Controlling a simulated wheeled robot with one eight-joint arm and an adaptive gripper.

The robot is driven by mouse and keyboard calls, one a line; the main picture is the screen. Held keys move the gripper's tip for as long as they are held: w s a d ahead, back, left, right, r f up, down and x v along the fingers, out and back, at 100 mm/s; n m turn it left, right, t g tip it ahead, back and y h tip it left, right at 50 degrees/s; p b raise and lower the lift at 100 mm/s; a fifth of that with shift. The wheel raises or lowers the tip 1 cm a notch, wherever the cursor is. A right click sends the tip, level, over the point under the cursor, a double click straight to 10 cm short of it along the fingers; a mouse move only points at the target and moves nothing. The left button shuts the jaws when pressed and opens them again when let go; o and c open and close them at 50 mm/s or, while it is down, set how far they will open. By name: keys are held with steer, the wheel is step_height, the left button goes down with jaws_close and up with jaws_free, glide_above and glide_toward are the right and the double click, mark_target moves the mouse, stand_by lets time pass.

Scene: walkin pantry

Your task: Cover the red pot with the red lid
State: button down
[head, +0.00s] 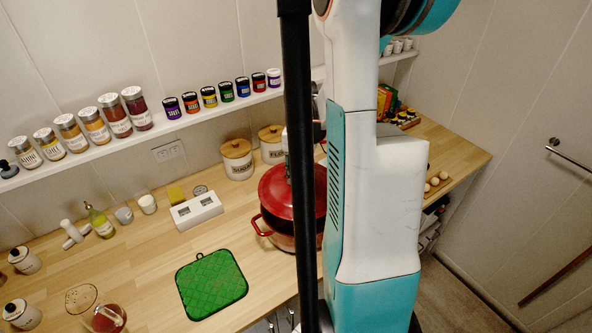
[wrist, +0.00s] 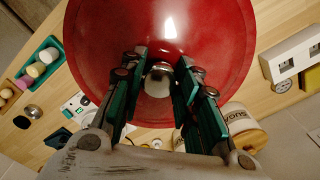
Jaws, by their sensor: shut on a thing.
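The red lid (head: 273,192) is above the red pot (head: 280,241) on the wooden counter, partly behind my black column and arm in the head view. A dark band shows between lid and pot; I cannot tell whether they touch. The pot's side handle sticks out at the left. In the wrist view the lid (wrist: 100,40) fills the top, and my gripper (wrist: 160,82) has its two green-padded fingers on either side of the lid's silver knob (wrist: 158,78), shut on it. The pot is hidden by the lid there.
Sugar (head: 237,158) and flour (head: 271,143) canisters stand behind the pot. A spice shelf (head: 180,123) runs along the wall above. Bare counter lies between the pot holder and pot.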

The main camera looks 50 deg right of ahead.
mark_target(299, 185)
steer(key=shift+f+b, duration=1.45)
steer(key=shift+f, duration=0.85)
steer(key=shift+f+b, duration=0.9)
steer(key=shift+f, duration=0.05)
steer(key=shift+a+f+b, duration=0.1)
steer(key=shift+f+b, duration=0.55)
steer(key=shift+b, duration=0.45)
stand_by(0.6)
steer(key=c, duration=1.1)
jaws_free()
steer(key=shift+r, duration=0.1)
step_height(299, 185, up, 12)
steer(key=shift+f, duration=0.1)
